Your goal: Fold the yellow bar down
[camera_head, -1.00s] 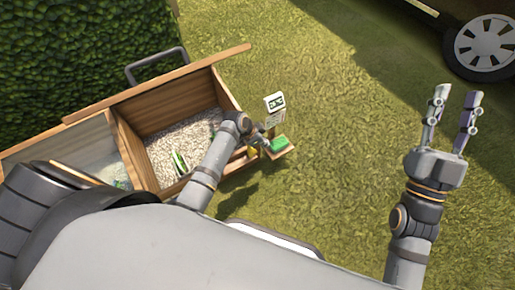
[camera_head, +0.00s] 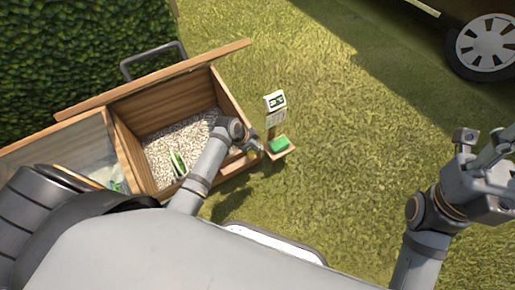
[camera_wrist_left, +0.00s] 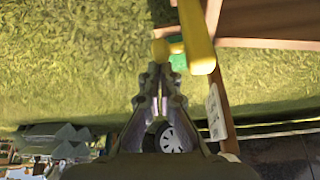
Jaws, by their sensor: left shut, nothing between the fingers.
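The yellow bar (camera_wrist_left: 198,38) shows large in the left wrist view, coming down from the top edge, with a short yellow side piece at its lower end. In the head view I cannot make it out clearly behind my left wrist. My left gripper (camera_wrist_left: 165,76) is shut and empty, its tips just below the bar's lower end; whether they touch it I cannot tell. In the head view my left gripper (camera_head: 256,147) is at the right side of the wooden box (camera_head: 228,97). My right gripper (camera_head: 488,140) is open and empty at the right edge.
A green block (camera_head: 279,144) sits on a small wooden ledge beside the box, below a white sign (camera_head: 275,101). The box holds pale gravel (camera_head: 165,148). A hedge (camera_head: 70,50) stands behind, a vehicle wheel (camera_head: 487,45) at top right. Open grass (camera_head: 350,150) lies between.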

